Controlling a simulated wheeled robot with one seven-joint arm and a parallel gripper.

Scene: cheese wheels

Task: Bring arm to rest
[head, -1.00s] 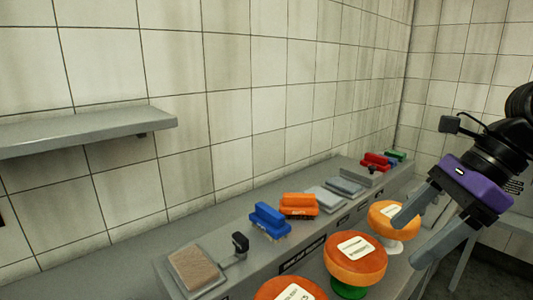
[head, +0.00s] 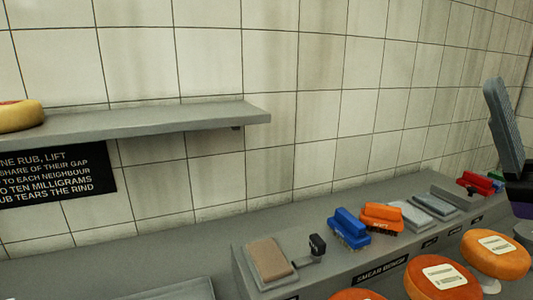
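My gripper (head: 505,130) shows only in part at the right edge of the head view. One grey finger points up and the purple body below it is cut off by the frame. The other finger is out of sight, so I cannot tell how far apart the fingers are. No held thing shows. The visible finger is in front of the tiled wall, above the right end of the grey bench (head: 345,268).
Orange cheese wheels (head: 440,277) stand along the bench front. Blue (head: 349,228) and orange (head: 382,217) brushes, a brown pad (head: 268,260) and grey plates (head: 433,205) lie on the bench. A wall shelf (head: 150,118) at left holds a yellow wheel (head: 20,116).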

